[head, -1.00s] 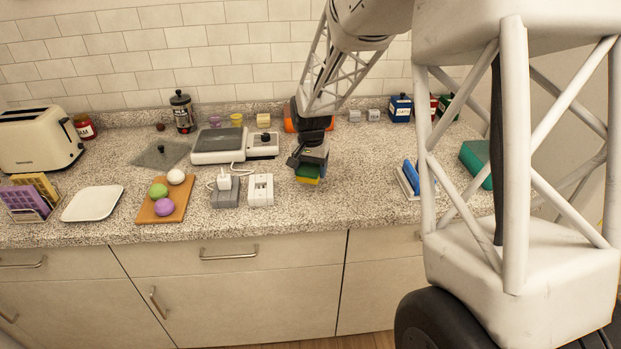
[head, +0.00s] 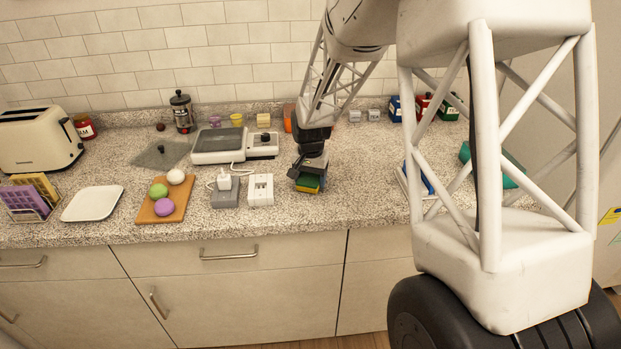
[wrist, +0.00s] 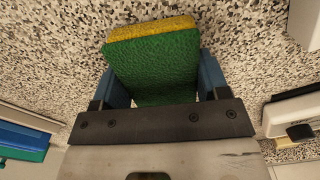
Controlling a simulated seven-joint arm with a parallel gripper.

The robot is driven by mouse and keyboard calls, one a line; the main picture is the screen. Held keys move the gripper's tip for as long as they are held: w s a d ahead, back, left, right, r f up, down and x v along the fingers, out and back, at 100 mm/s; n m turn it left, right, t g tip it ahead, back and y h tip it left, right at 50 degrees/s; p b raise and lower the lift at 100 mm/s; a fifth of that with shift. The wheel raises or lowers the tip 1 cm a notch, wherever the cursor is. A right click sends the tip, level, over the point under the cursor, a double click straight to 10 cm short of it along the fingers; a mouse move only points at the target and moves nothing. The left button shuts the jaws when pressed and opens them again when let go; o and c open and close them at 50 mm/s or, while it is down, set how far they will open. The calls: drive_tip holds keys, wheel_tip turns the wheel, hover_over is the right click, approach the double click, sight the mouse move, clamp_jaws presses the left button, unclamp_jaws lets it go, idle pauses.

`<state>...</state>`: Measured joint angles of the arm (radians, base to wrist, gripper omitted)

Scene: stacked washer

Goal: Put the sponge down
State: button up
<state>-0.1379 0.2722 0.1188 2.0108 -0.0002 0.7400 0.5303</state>
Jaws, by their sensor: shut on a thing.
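The sponge (head: 308,184) has a green face and a yellow side. My gripper (head: 309,172) is shut on it over the speckled counter (head: 360,200), right of the white power sockets. In the wrist view the sponge (wrist: 155,65) sits between the two blue fingers of my gripper (wrist: 158,85), one on each side. Its lower part is hidden by the gripper body. It is low, close to the counter; I cannot tell whether it touches.
A white socket block (head: 260,189) and a grey one with a plug (head: 225,191) stand left of the sponge. Counter in front and right of the sponge is clear.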

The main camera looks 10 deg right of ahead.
sight(311, 176)
drive_tip(key=shift+f, duration=0.15)
drive_tip(key=o, duration=1)
drive_tip(key=shift+c, duration=0.2)
wheel_tip(311, 176, up, 12)
drive_tip(key=shift+r, duration=0.2)
idle(0.7)
